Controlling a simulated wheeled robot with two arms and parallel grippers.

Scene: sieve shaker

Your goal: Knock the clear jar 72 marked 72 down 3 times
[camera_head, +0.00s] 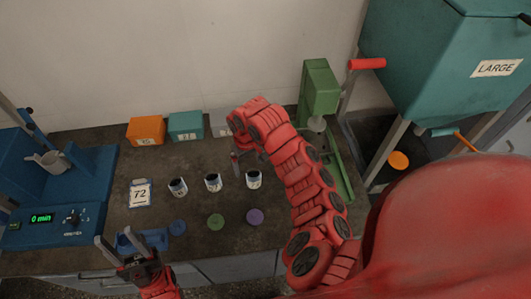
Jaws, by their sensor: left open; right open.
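Three small clear jars with dark contents and pale labels stand in a row on the dark bench: a left jar (178,187), a middle jar (213,183) and a right jar (254,179). Their labels are too small to read, so I cannot tell which is marked 72. A card reading 72 (140,194) lies left of them. My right gripper (249,160) is open, just above and behind the right jar, partly hidden by its own arm. My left gripper (121,241) is open and empty at the bench's front edge, over a blue object (154,238).
Blue, green and purple lids (254,216) lie in front of the jars. Orange, teal and grey boxes (185,125) stand behind. A blue machine (45,228) showing 0 min is left; a green stand (320,90) and teal hopper (440,60) are right.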

